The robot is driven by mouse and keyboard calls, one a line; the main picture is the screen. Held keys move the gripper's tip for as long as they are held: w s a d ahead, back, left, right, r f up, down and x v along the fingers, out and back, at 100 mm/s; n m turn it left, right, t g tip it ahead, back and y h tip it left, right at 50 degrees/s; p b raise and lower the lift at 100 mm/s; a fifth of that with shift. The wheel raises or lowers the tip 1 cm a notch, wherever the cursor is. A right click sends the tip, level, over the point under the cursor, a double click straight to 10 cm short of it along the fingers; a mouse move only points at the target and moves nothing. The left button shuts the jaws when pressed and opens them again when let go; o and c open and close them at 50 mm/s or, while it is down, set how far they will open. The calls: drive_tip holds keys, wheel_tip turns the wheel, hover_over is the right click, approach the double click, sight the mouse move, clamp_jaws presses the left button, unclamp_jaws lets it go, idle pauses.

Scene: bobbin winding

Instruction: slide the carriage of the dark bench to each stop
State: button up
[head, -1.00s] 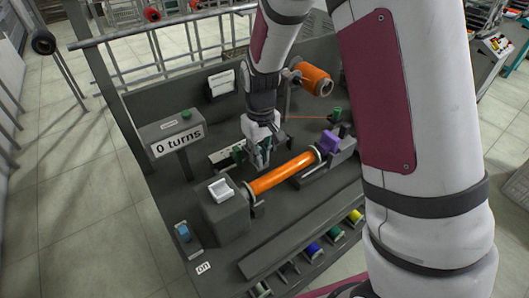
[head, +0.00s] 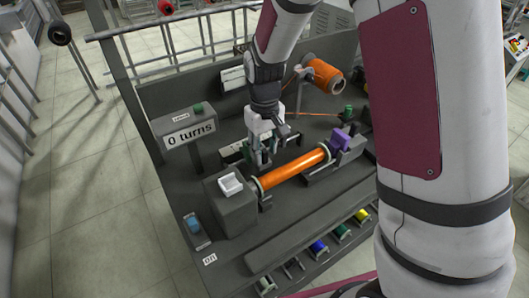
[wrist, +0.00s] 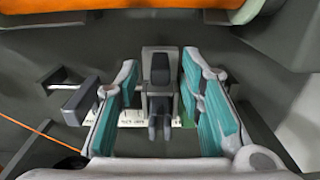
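The dark bench (head: 190,262) carries an orange-wound bobbin (head: 293,169) lying between two supports. My gripper (head: 259,160) is low behind the bobbin's left end. In the wrist view my gripper (wrist: 160,85) is open, its teal-padded fingers on either side of a small dark grey carriage (wrist: 159,72). Gaps show between the carriage and both fingers. A white marked scale strip (wrist: 133,117) runs beneath, with its printing too small to read. In the head view my gripper hides the carriage.
The counter sign (head: 190,138) reads "0 turns". A dark block (wrist: 80,102) sits just outside the left finger in the wrist view. A blue switch (head: 194,225) is at the front left.

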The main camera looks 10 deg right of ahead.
wheel_tip(320, 180, up, 9)
drive_tip(key=shift+r, duration=0.65)
